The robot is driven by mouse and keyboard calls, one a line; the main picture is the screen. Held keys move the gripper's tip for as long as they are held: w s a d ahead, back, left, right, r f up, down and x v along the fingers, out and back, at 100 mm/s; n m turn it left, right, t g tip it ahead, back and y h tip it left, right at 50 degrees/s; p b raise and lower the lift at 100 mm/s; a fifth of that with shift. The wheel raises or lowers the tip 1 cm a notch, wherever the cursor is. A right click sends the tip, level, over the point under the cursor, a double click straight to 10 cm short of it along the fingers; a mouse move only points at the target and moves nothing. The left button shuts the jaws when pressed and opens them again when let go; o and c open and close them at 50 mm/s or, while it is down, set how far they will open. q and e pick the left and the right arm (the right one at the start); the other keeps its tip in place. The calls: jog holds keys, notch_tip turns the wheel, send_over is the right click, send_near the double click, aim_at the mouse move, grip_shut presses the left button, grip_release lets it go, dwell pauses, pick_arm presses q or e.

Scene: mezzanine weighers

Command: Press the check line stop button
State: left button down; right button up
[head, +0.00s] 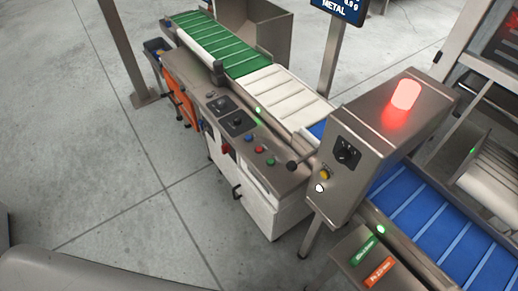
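A grey control panel (228,117) runs along the near side of the conveyor line. It carries a blue button (249,139), a red button (260,149) and a green button (270,161) in a row. Left of them is a red part (224,148) on the panel's front edge. The metal detector housing (372,133) has a black knob (346,153), a yellow button (325,174) and a white button (319,188). No readable label marks which one is the check line stop button. Neither of my grippers is in view.
A green belt (222,46), a white belt (283,93) and a blue belt (429,220) form the line. A red lamp (405,94) glows on the housing. A post (122,45) stands at left. Green and orange plates (378,271) lie lower right. The left floor is clear.

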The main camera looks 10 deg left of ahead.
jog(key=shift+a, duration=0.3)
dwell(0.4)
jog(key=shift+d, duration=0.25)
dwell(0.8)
